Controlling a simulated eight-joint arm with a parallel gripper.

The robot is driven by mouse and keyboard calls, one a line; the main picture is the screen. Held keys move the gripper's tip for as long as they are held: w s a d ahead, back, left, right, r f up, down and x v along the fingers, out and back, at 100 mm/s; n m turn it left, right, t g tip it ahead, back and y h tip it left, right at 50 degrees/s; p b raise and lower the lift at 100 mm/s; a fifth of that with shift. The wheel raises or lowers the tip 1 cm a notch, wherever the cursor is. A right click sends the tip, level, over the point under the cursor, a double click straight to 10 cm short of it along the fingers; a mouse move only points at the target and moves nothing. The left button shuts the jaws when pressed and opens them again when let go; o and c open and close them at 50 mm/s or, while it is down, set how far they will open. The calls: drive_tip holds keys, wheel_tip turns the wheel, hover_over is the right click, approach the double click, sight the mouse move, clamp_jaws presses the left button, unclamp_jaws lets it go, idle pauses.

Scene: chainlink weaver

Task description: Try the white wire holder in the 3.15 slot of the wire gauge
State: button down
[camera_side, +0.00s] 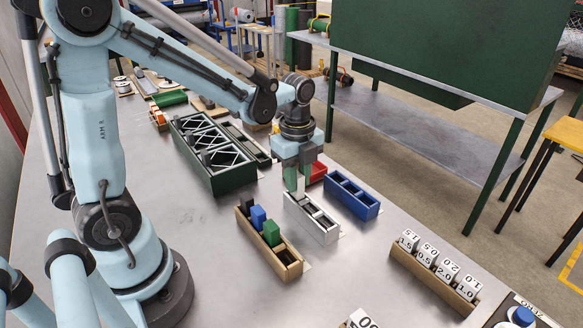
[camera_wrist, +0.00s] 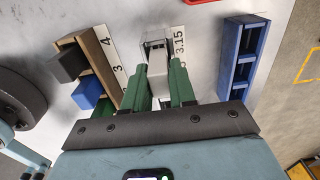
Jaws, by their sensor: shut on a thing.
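My gripper (camera_side: 297,180) points down with its green fingers at the far end of a pale silver three-compartment rack, which I take for the wire gauge (camera_side: 325,232). In the wrist view my gripper (camera_wrist: 163,90) is shut on the white wire holder (camera_wrist: 158,68), a pale block between the green fingers. A label reading 3.15 (camera_wrist: 180,42) lies just right of it. The fingers and the holder hide most of the gauge there. I cannot tell how deep the holder sits in the slot.
Left of the gauge, a wooden rack (camera_side: 290,263) holds black, blue (camera_side: 258,217) and green (camera_side: 272,233) blocks. Numbered white blocks (camera_side: 440,265) stand front right.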

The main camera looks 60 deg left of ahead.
drive_tip(key=shift+f, duration=0.3)
drive_tip(key=c, duration=0.8)
unclamp_jaws()
drive_tip(key=shift+c, duration=0.2)
drive_tip(key=shift+r, duration=0.1)
wheel_tip(320, 180, up, 12)
drive_tip(key=shift+s, duration=0.15)
